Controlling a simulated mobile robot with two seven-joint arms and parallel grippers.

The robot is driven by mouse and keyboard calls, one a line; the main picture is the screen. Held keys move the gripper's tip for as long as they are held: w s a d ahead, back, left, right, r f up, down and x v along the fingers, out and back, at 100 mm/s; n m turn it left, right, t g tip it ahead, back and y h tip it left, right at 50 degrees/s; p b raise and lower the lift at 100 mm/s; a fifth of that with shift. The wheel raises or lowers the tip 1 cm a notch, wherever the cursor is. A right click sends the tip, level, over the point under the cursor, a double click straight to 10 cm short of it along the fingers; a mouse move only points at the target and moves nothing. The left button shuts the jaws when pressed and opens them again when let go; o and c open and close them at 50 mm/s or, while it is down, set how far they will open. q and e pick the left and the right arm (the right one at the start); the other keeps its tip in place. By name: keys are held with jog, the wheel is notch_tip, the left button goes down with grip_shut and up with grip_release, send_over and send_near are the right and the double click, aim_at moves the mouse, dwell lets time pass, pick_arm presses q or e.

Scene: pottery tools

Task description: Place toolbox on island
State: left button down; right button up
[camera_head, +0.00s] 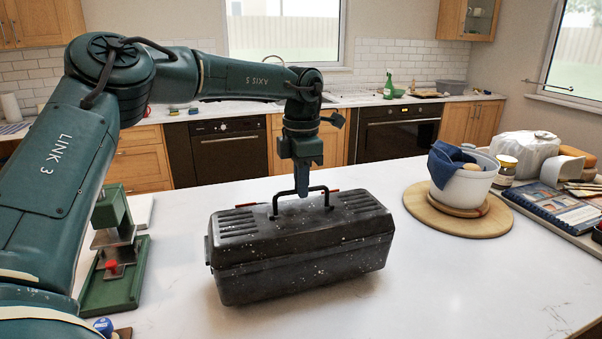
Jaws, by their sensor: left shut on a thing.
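A black, speckled toolbox (305,262) is over the white island top (450,295) in the middle of the head view. Its black handle (287,194) stands up from the lid. My left gripper (302,188) points down and is shut on the handle's top bar. The toolbox looks slightly tilted, its right end higher in the picture. I cannot tell for sure whether its underside touches the island. My right gripper is out of view.
A green press-like tool (115,278) stands at the left. A round wooden board (470,224) bears a white pot (470,184) with a blue cloth at the right. A book (562,207) and a jar (505,171) are further right. The island's front right is clear.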

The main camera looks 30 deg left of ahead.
pick_arm(q)
jog(key=shift+f, duration=1.25)
jog(key=c, duration=1.8)
grip_release()
jog(key=shift+f, duration=0.2)
jog(key=shift+c, duration=0.2)
jog(key=o, duration=0.3)
jog(key=shift+r, duration=0.1)
notch_tip(320, 180, up, 12)
jog(key=shift+p, duration=0.55)
jog(key=shift+s, duration=0.1)
